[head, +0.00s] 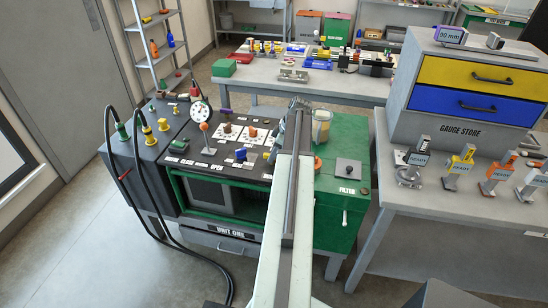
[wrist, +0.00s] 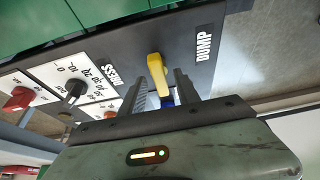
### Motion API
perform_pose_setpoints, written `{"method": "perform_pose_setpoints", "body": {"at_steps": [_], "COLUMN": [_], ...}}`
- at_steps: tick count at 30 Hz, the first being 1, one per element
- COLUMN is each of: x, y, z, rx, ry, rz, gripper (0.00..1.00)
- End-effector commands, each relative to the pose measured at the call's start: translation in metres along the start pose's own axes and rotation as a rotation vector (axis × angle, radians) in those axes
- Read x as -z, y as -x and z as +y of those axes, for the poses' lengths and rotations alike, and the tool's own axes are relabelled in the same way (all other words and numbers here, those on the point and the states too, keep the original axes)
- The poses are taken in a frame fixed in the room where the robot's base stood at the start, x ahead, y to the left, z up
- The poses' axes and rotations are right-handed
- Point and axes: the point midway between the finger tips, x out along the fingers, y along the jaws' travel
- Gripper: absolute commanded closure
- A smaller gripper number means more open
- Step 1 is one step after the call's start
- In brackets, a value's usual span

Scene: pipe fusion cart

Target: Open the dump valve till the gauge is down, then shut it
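The dump valve's yellow lever (wrist: 156,74) stands on the dark panel beside the DUMP label (wrist: 204,45) in the wrist view. A blue part shows at its base. My gripper (wrist: 160,93) has its two grey fingers apart, one on each side of the lever, with gaps visible. In the head view my gripper (head: 299,104) is over the right part of the cart's panel, and my arm hides the valve. A round white-faced gauge (head: 201,113) stands at the back of the panel; its needle is too small to read.
The wrist view shows a black knob (wrist: 75,90) on a white scale and a red knob (wrist: 19,97). An orange-topped lever (head: 204,127) stands by the CLOSE and OPEN labels. A clouded yellowish vessel (head: 321,126) is close right of my gripper. The gauge store (head: 460,132) is further right.

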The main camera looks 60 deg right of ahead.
Motion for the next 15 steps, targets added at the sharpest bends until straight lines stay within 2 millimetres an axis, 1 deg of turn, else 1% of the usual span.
{"method": "perform_pose_setpoints", "body": {"at_steps": [2, 5, 6, 7, 15], "x": [0.0002, 0.0, 0.0, -0.0001, -0.0004], "y": [0.0011, 0.0012, 0.0012, 0.0012, 0.0013], "z": [0.0, 0.0, 0.0, 0.0, -0.0004], "rx": [0.0, 0.0, 0.0, 0.0, -0.004], "ry": [0.0, 0.0, -0.001, -0.001, -0.011], "rz": [0.0, 0.0, 0.0, 0.0, 0.0], "gripper": [0.62, 0.87, 0.98, 1.0, 1.0]}}
